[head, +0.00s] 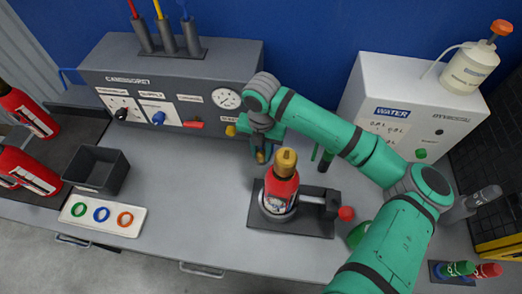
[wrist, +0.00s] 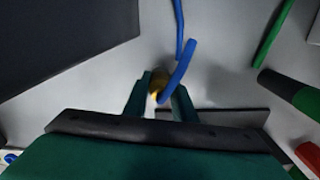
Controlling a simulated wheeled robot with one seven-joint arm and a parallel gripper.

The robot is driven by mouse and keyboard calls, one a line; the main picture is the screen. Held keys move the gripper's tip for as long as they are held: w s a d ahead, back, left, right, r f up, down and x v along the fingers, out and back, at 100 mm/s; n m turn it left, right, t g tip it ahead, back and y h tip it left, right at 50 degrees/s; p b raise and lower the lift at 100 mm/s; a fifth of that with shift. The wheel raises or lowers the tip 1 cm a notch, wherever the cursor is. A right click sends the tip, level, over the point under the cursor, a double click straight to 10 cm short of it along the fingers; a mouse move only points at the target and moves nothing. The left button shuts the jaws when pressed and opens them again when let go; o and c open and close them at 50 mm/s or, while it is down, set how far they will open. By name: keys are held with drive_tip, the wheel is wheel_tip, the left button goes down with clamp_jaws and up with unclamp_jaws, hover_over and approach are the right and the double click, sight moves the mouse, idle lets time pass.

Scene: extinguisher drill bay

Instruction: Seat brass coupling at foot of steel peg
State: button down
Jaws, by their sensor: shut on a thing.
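My gripper (head: 263,152) hangs above the bench in front of the grey console, behind the red extinguisher. In the wrist view its two green fingers (wrist: 159,100) are shut on a small brass piece, which looks like the brass coupling (wrist: 157,82). In the head view only a bit of brass shows at the fingertips. I cannot make out the steel peg for certain in either view.
A red extinguisher (head: 281,188) with a brass top stands upright in a dark clamp base (head: 291,225). The grey console (head: 180,75) is behind on the left, the white water unit (head: 410,105) on the right. A black bin (head: 97,168) and a ring tray (head: 102,216) sit left.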

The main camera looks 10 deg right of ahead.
sight(261, 150)
drive_tip(key=c, duration=1.4)
unclamp_jaws()
wheel_tip(261, 150, up, 11)
drive_tip(key=shift+f, duration=0.1)
